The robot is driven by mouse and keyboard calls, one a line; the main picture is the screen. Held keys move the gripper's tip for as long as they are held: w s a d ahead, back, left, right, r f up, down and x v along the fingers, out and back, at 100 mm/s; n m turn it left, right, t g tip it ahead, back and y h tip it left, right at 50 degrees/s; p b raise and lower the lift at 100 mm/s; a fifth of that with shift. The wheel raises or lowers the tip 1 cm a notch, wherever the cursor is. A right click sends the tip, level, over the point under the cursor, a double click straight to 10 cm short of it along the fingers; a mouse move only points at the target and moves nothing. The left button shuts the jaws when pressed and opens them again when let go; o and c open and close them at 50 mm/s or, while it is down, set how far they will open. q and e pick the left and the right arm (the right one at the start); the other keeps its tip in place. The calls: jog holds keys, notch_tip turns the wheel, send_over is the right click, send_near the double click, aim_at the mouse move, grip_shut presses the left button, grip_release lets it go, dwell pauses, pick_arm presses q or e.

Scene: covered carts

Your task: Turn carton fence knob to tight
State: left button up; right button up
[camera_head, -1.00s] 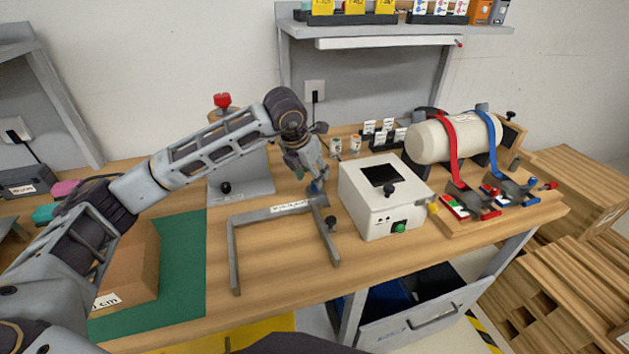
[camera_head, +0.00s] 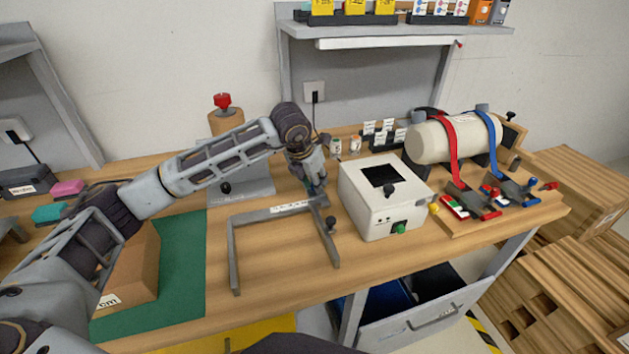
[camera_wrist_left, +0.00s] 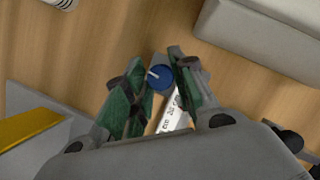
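The carton fence (camera_head: 270,212) is a grey U-shaped frame with a white label, lying on the wooden bench. Its blue round knob with a pale pointer line shows in the left wrist view (camera_wrist_left: 160,77), at the end of the labelled bar. My left gripper (camera_head: 318,188) is over that corner of the fence, pointing down. In the left wrist view its green-padded fingers (camera_wrist_left: 162,85) stand on either side of the knob, with a gap seen at least on the left. Whether they touch the knob is unclear. In the head view the gripper mostly hides the knob. My right gripper is not in view.
A white box (camera_head: 385,205) with a green button stands close right of the fence. A cardboard carton (camera_head: 140,265) sits on a green mat (camera_head: 187,262) at left. A strapped white cylinder (camera_head: 440,140) stands at back right. Bare bench lies inside the fence.

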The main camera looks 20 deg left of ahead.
pick_arm(q)
jog(key=shift+c, duration=1.3)
